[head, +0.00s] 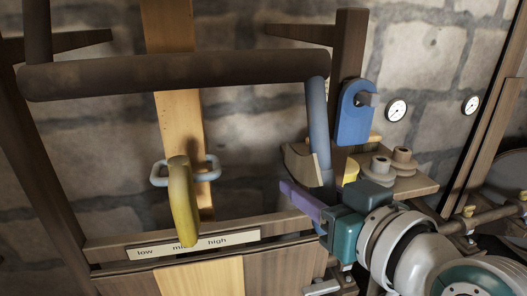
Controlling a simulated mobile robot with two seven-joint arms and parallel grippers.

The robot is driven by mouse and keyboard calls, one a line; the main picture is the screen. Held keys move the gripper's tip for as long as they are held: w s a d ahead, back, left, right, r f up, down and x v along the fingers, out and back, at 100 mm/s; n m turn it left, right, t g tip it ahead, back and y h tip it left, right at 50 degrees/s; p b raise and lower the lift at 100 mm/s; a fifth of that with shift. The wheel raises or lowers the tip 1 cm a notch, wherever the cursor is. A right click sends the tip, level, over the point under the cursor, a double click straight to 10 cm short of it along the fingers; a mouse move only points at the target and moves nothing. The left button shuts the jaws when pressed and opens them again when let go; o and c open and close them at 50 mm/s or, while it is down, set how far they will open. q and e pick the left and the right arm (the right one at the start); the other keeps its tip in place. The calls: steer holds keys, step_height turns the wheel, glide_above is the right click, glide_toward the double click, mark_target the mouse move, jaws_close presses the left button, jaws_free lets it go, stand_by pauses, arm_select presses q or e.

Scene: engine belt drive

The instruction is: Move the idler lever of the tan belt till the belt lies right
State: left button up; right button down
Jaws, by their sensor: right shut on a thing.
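A tan belt (182,115) runs up and down left of centre, passing behind a thick dark bar (170,74). A blue-grey handle (317,115) hangs from the bar's right end; I cannot tell whether this is the idler lever. My right gripper (322,200) has a purple finger and is shut at the handle's lower end, which it partly hides. A yellow lever (184,205) with a grey-blue loop (157,173) stands in front of the belt. Its lower end covers part of "mid" on the label (232,240), which reads low, mid, high. My left gripper is not in view.
Dark wooden posts (350,45) frame the drive. Two round gauges (397,110) hang on the stone wall.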

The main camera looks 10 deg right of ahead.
steer(key=c, duration=0.5)
jaws_free()
steer(key=v, duration=1)
